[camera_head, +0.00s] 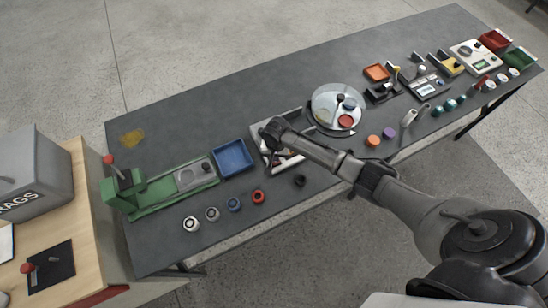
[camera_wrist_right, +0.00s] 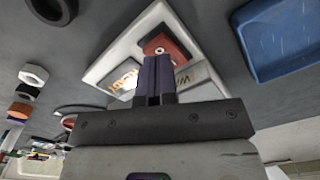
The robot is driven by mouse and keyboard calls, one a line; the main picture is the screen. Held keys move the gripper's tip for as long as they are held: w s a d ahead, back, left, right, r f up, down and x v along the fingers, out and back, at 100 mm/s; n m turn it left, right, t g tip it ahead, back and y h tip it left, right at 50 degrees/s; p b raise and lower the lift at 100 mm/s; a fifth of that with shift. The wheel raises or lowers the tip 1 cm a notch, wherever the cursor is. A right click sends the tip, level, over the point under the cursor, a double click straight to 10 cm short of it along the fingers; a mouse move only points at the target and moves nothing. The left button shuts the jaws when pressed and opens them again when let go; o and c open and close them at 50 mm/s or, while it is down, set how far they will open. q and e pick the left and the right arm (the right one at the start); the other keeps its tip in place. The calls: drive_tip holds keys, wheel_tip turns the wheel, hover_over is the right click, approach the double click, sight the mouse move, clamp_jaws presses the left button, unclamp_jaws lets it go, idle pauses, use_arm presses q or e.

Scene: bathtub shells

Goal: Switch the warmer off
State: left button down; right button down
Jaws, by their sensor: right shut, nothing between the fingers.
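The warmer is a flat white box (camera_wrist_right: 112,65) with a red rocker switch (camera_wrist_right: 180,49) and a partly hidden label plate. In the head view the warmer (camera_head: 292,162) lies mid-table, largely covered by my right arm. My right gripper (camera_wrist_right: 155,62) is shut and empty, its fingertips in front of the switch in the wrist view. I cannot tell whether they touch it. The right gripper (camera_head: 271,140) is over the warmer in the head view. The switch position is not readable. My left gripper is not in view.
A blue tray (camera_head: 233,157) and a green fixture (camera_head: 160,190) stand left of the warmer. A round glass-like dish (camera_head: 326,98) stands to its right. Several rings, including a red one (camera_head: 258,197), lie along the front. The table's back left is mostly clear.

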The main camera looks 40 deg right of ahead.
drive_tip(key=shift+f, duration=0.3)
drive_tip(key=shift+f+b, duration=0.35)
drive_tip(key=shift+f, duration=0.15)
drive_tip(key=shift+f, duration=0.2)
idle(0.4)
drive_tip(key=shift+r+p, duration=0.55)
drive_tip(key=shift+p, duration=0.05)
wheel_tip(320, 180, up, 5)
drive_tip(key=p, duration=0.5)
drive_tip(key=shift+f+p, duration=0.15)
drive_tip(key=shift+p, duration=0.25)
drive_tip(key=shift+r+p, duration=0.65)
drive_tip(key=shift+p, duration=0.2)
